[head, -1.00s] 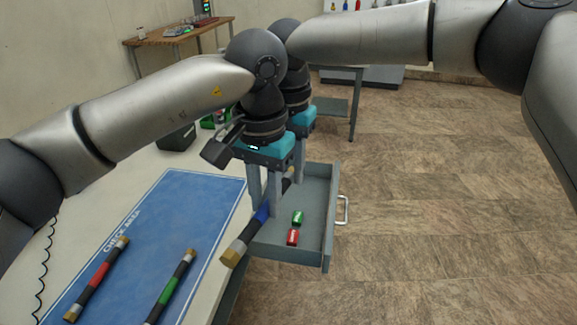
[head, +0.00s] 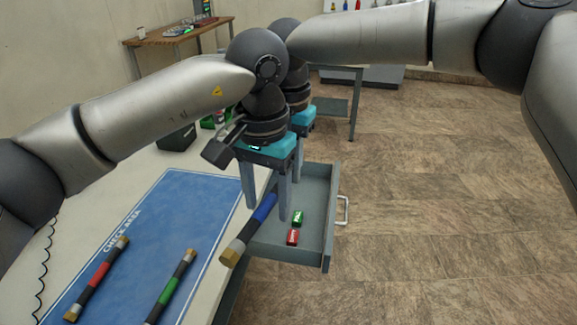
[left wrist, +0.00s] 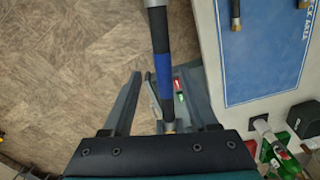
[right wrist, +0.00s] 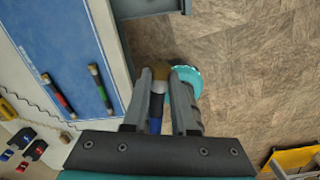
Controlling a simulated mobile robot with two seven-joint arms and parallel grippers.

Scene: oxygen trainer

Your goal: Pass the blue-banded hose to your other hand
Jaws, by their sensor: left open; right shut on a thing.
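The blue-banded hose (head: 262,209) is dark with a brass end and hangs tilted above the open drawer. My left gripper (head: 267,213) is open, its fingers apart on either side of the hose. In the left wrist view the hose (left wrist: 163,70) runs between the spread fingers with clear gaps. My right gripper (right wrist: 162,78) is shut on the hose; in the head view it is mostly hidden behind the left one. A red-banded hose (head: 98,277) and a green-banded hose (head: 168,290) lie on the blue check mat (head: 185,195).
The open grey drawer (head: 328,225) holds a small green item (head: 298,218) and a small red item (head: 293,237). A dark box (head: 177,138) stands at the table's far end. A wooden bench (head: 160,38) stands at the back left. The floor at right is clear.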

